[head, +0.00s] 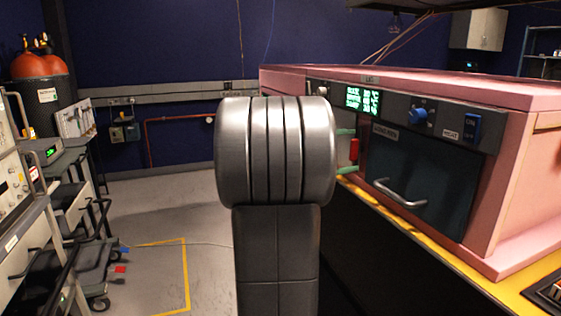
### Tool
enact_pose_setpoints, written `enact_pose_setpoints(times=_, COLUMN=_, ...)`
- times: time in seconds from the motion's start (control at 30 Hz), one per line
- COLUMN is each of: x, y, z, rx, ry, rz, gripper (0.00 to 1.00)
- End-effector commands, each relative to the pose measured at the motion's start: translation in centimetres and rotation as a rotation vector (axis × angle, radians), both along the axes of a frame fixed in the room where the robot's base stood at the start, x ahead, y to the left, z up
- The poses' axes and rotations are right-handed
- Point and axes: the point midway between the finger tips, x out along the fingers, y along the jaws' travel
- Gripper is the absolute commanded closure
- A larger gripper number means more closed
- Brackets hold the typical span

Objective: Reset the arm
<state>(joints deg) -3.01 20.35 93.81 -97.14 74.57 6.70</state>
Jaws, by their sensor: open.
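In the head view, a silver, ribbed, rounded joint on a grey upright link stands in the middle; it looks like part of my own arm (276,150). The arm hides what lies directly behind it. My gripper does not show in this view, so its jaws cannot be seen.
At right, a pink foam-walled machine (510,172) with a dark door (400,175), handle, blue knob, green display and blue switch stands on a yellow-edged counter (440,232). At left are equipment carts (35,215) and orange cylinders (40,63).

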Motion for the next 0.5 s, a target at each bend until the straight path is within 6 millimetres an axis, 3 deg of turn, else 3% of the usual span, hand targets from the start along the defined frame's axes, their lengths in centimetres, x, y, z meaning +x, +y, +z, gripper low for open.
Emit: enact_pose_setpoints(times=0.5, x=0.07, y=0.02, z=0.57, rx=-0.091, ry=0.255, rz=0.001, gripper=0.27)
